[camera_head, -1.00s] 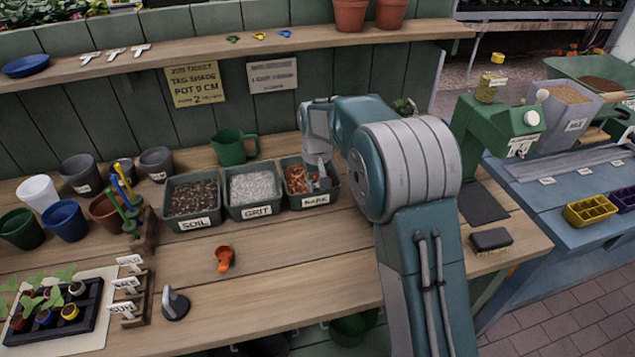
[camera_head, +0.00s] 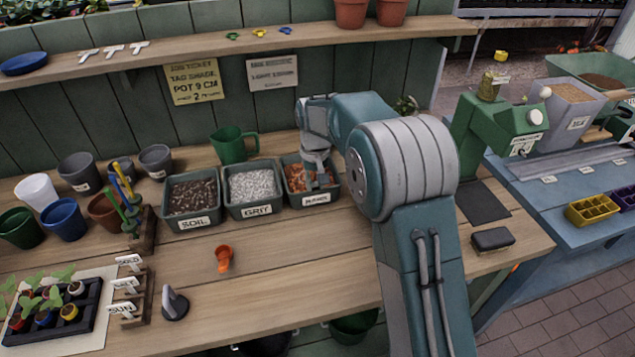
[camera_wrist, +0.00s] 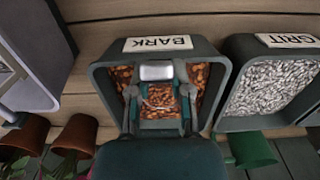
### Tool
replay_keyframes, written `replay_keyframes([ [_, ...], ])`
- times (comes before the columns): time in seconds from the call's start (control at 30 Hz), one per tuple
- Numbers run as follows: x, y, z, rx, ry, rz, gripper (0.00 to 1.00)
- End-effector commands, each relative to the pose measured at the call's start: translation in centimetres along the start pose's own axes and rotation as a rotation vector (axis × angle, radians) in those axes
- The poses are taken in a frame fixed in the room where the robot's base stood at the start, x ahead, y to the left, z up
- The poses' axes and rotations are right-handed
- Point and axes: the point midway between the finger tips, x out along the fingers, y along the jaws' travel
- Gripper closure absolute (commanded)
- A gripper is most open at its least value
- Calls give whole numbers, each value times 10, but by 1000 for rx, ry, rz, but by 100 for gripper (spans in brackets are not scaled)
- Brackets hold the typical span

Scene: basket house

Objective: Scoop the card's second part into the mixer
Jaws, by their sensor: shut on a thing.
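My gripper (camera_wrist: 160,98) is down inside the bark bin (camera_wrist: 220,62), the third bin (camera_head: 321,199) in the head view. Its two fingers are shut on a pale grey piece (camera_wrist: 156,71), apparently a scoop's handle; its lower part is hard to make out among the orange-brown bark chips (camera_wrist: 200,75). The card (camera_head: 272,73) hangs on the back wall, its writing too small to read surely. A green machine (camera_head: 480,128) stands at the right bench end. A grey tub (camera_head: 577,123) with a label like MIX is beyond it. I cannot tell which is the mixer.
The grit bin (camera_head: 256,211) and soil bin (camera_head: 194,223) stand left of the bark. A green jug (camera_head: 233,146) is behind them. A dark block (camera_head: 492,239) sits at right. The front middle bench is mostly clear.

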Motion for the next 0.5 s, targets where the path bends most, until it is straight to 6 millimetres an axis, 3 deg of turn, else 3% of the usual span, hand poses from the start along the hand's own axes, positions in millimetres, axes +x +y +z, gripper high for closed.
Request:
replay_keyframes([
  [0.5,-51,5,0,1,-8,0,100],
])
